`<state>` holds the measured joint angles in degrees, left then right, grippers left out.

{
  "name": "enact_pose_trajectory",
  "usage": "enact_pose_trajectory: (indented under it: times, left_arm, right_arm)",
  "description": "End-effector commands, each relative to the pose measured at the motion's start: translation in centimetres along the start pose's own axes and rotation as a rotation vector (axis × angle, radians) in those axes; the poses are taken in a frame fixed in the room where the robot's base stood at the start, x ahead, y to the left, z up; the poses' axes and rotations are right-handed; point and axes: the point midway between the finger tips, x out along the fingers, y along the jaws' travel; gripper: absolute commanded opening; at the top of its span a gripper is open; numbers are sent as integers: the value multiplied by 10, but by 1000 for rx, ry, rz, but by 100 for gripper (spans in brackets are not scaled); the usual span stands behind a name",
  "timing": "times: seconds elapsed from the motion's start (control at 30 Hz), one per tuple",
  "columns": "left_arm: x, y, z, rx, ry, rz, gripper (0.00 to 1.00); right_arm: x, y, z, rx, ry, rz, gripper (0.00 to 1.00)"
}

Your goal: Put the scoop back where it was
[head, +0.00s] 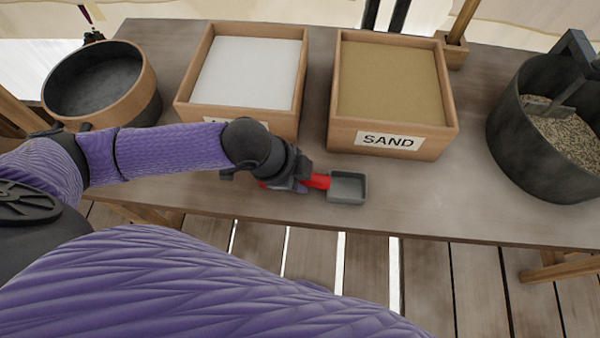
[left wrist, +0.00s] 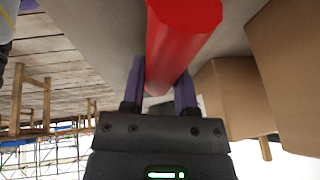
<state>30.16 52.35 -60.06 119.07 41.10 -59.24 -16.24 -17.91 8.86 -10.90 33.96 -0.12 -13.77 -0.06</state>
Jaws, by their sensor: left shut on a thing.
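The scoop has a red handle and a small grey square pan (head: 347,187). In the head view the pan is over the front part of the table, in front of the gap between the two boxes. My left gripper (head: 298,182) is shut on the red handle, which points right toward the pan. In the left wrist view the red handle (left wrist: 180,45) lies between the two fingers of my left gripper (left wrist: 159,92). I cannot tell whether the pan touches the table. My right gripper is not in view.
A box of white material (head: 250,75) and a box labelled SAND (head: 392,85) stand on the table (head: 440,190). A round wooden-rimmed tub (head: 145,95) is at the left. A dark pot (head: 520,130) with grainy mix is at the right. The table front is mostly clear.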

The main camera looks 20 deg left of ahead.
Motion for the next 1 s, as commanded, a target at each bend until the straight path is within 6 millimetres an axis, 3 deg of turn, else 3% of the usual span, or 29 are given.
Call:
enact_pose_trajectory:
  times: [0.03, 0.2, 0.47, 0.57, 0.8, 1.0]
  left_arm:
    - [1, 0, 0, 0, 0, 1, 41]
    - [0, 0, 0, 0, 0, 0, 72]
    - [-1, 0, 0, 0, 0, 0, 72]
    - [-18, -2, -2, 1, 0, -3, 72]
    - [-88, -2, -3, 2, -1, -4, 72]
    - [-120, -1, -2, 0, 0, -1, 72]
  right_arm:
    - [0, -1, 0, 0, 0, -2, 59]
    - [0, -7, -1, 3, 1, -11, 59]
    - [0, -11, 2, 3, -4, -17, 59]
    - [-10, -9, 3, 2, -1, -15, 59]
    - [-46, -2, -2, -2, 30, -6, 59]
    - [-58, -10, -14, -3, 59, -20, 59]
